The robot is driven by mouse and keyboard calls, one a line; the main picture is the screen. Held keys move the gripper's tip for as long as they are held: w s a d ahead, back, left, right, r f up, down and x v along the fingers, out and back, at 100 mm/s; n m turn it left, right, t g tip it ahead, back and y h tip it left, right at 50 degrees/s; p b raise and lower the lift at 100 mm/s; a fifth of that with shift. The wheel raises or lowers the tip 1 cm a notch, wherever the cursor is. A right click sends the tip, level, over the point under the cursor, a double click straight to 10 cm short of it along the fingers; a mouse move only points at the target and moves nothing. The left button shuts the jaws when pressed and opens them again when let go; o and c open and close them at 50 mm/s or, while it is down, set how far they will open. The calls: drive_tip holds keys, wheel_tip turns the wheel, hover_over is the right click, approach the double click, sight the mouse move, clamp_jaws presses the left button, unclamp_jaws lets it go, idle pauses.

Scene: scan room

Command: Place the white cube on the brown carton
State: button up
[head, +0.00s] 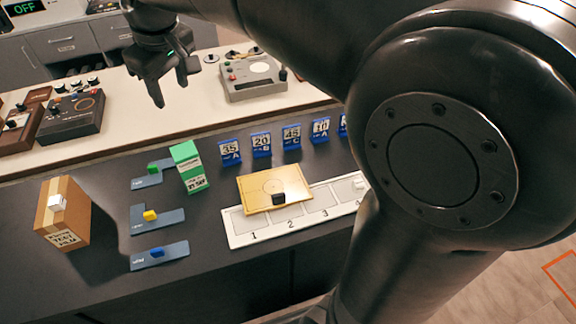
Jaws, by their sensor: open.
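A brown carton (75,215) stands at the left end of the dark counter. A white cube (57,200) rests on the carton near its front top edge. A second small white block (360,184) lies on the numbered white strip by slot 4, partly beside my arm. My gripper (172,92) is open and empty at the upper left, raised above the counter and well apart from the carton and both white pieces.
A green box (189,166) stands mid-counter beside blue holders with green, yellow and blue pieces. A tan board (273,187) with a black cube (279,199) overlaps the numbered strip (245,237). Blue numbered cards (261,144) line the back. My arm hides the right side.

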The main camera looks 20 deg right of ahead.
drive_tip(key=s+d+f+m+t, duration=0.1)
drive_tip(key=s+d+f+m, duration=0.1)
drive_tip(key=s+d, duration=0.4)
drive_tip(key=s+d+f+m+t, duration=0.1)
drive_tip(key=s+d+f+m, duration=0.2)
drive_tip(key=s+d, duration=0.3)
drive_tip(key=s+d+f+m+h, duration=0.1)
drive_tip(key=s+d+f+m, duration=0.2)
drive_tip(key=s+d, duration=0.3)
drive_tip(key=shift+s+d+f+t, duration=0.25)
drive_tip(key=shift+s+f+t, duration=0.15)
drive_tip(key=shift+s+f, duration=0.3)
drive_tip(key=shift+o, duration=0.5)
